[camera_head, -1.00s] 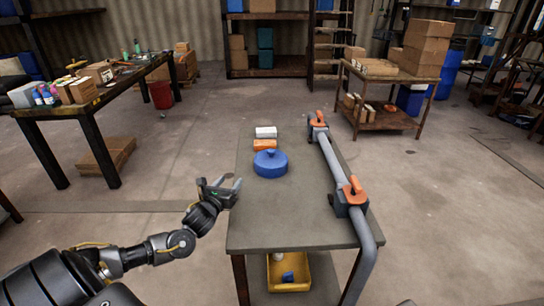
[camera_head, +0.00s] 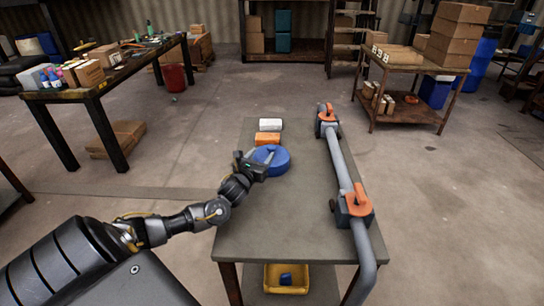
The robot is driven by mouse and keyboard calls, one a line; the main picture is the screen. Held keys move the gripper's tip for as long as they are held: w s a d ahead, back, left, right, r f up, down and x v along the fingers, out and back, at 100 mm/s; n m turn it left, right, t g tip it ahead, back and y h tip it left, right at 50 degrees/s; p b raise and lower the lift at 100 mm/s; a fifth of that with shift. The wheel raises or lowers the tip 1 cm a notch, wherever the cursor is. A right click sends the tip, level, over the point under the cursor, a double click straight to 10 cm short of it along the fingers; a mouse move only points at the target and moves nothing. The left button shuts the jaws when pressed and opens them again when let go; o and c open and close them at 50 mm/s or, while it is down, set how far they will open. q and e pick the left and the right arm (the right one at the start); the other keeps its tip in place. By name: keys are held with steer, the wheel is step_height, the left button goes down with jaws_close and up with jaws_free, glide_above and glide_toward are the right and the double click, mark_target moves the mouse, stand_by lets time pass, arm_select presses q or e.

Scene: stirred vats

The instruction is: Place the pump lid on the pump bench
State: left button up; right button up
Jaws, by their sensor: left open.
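The blue pump lid (camera_head: 278,161) is a round disc lying on the grey top of the pump bench (camera_head: 285,225), left of the bench's middle. My left gripper (camera_head: 262,160) is at the lid's left side, with its fingers reaching over the lid and partly hiding it and its knob. The fingers are open; I cannot tell whether they touch the lid. My right gripper is not in view.
A grey pipe with orange-handled valves (camera_head: 344,165) runs along the bench's right side. An orange block (camera_head: 267,138) and a white block (camera_head: 270,124) lie behind the lid. A yellow bin (camera_head: 286,279) is below. The bench's front top is clear.

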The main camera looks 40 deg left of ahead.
mark_target(269, 149)
arm_select(q)
steer(key=shift+w+a, duration=0.1)
steer(key=shift+w, duration=0.3)
steer(key=x, duration=0.4)
steer(key=shift+w+d+f, duration=0.3)
steer(key=shift+w+d, duration=0.05)
steer(key=shift+w+a, duration=0.1)
steer(key=shift+w, duration=0.15)
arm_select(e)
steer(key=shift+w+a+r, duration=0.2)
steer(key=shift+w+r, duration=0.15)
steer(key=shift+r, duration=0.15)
arm_select(q)
jaws_close()
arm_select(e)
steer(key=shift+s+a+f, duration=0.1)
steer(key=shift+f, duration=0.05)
arm_select(q)
steer(key=shift+r, duration=0.15)
